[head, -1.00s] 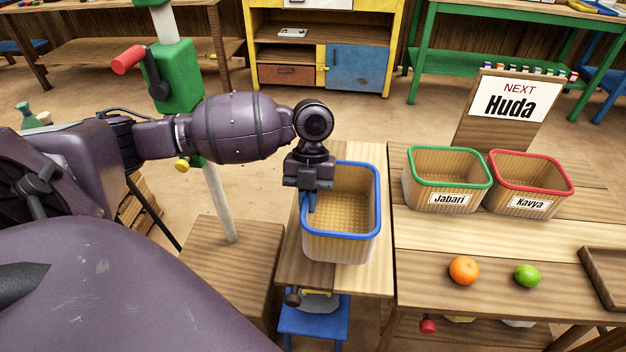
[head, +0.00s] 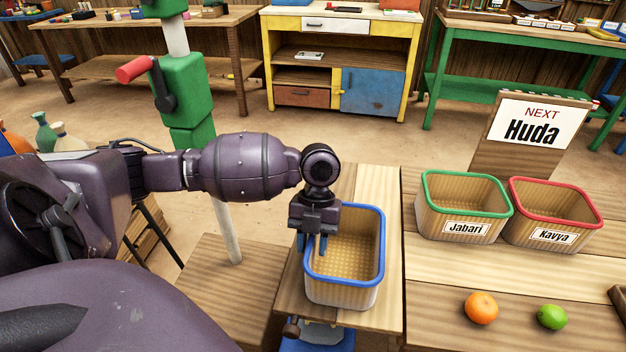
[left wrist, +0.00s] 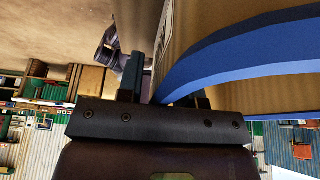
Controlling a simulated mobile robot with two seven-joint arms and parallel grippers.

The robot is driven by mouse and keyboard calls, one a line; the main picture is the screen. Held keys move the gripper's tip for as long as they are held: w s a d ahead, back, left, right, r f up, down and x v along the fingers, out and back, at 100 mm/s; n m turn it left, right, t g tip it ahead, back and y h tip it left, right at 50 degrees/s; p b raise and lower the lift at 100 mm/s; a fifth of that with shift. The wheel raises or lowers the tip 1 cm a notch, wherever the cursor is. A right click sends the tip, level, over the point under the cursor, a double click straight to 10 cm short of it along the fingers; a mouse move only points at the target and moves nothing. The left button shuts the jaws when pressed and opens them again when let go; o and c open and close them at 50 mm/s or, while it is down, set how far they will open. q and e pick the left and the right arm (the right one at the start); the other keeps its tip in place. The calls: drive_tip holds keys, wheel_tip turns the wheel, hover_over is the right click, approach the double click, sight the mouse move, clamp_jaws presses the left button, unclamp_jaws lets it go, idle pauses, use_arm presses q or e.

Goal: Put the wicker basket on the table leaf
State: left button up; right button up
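The wicker basket (head: 345,290) has a blue rim and stands upright on the table leaf (head: 378,200), the wooden panel left of the main table. My left gripper (head: 312,244) is over the basket's left rim. Its fingers are apart, one outside the wall and one inside. In the left wrist view, one finger (left wrist: 136,75) is beside the basket wall, and the blue rim (left wrist: 235,50) partly hides the other. My right gripper is not in view.
Green-rimmed Jabari basket (head: 440,212) and red-rimmed Kavya basket (head: 530,222) stand on the main table (head: 430,265). An orange (head: 481,308) and a lime (head: 552,317) lie in front. A Huda sign (head: 535,130) stands behind. A green crank post (head: 190,100) is at left.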

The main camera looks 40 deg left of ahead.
use_arm(q)
drive_tip(key=p+v, duration=0.2)
drive_tip(key=v, duration=1)
idle(0.6)
